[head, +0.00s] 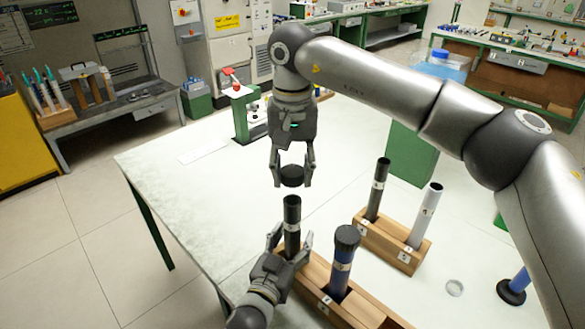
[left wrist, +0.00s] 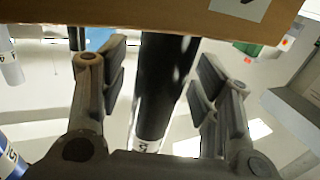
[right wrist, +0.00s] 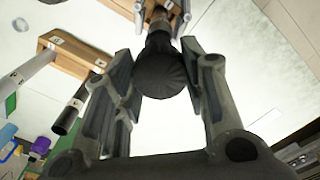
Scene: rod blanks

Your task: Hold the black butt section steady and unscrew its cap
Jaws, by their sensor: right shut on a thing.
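The black butt section (head: 292,222) stands upright in the front wooden rack (head: 372,308). Its dark shaft with a white number label also shows in the left wrist view (left wrist: 165,80). My left gripper (head: 291,243) is around the shaft with its fingers apart; a gap shows beside the shaft. My right gripper (head: 293,180) points down above the section, shut on the round black cap (head: 292,175). The cap is apart from the section's top, with a small gap below it. In the right wrist view the cap (right wrist: 160,72) sits between the fingers and partly hides the section.
A blue section with a black cap (head: 343,262) stands in the same rack. A second rack (head: 395,252) behind it holds a black and a white section. A grey ring (head: 454,287) and a blue piece with a black base (head: 514,287) are at right. The table's left is mostly clear.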

